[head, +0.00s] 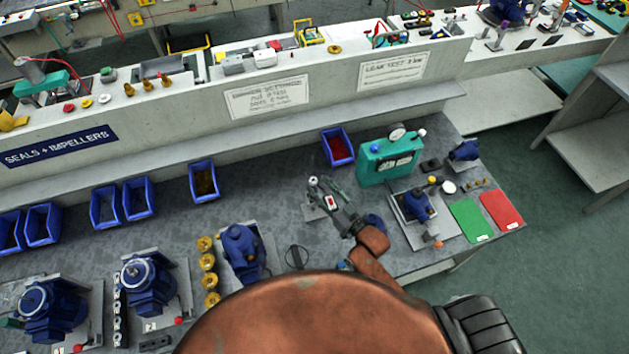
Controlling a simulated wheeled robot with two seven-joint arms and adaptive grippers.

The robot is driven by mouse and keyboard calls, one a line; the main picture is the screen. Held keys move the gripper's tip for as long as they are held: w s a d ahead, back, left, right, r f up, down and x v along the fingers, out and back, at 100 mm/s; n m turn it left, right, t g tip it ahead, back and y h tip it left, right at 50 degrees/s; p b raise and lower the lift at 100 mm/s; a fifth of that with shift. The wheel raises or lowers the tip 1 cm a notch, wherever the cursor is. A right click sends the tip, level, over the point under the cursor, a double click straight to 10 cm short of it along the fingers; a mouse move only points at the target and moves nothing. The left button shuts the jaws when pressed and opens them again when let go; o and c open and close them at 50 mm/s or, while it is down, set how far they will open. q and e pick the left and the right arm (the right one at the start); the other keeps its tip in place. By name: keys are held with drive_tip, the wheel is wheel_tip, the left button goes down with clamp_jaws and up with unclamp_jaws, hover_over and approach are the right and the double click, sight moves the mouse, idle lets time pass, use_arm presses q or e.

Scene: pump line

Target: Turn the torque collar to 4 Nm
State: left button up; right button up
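My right gripper (335,203) reaches over the middle of the bench from the copper-coloured arm. Its fingers are at a small upright tool with a pale top (313,181), which may be the driver with the torque collar. The gripper covers much of this tool, and the collar's marks are too small to read. I cannot tell whether the fingers touch it or how far they are closed. A grey base plate (313,213) shows beside the fingers. A driver settings sign (266,97) is on the panel behind. My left gripper is not in view.
A red-filled blue bin (338,147) and a green test unit (390,158) stand close behind and to the right of the gripper. A blue pump (242,252) and brass parts (207,262) are to the left. Green (467,220) and red (502,209) mats lie right.

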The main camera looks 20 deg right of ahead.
drive_tip(key=v, duration=0.8)
drive_tip(key=shift+s, duration=0.1)
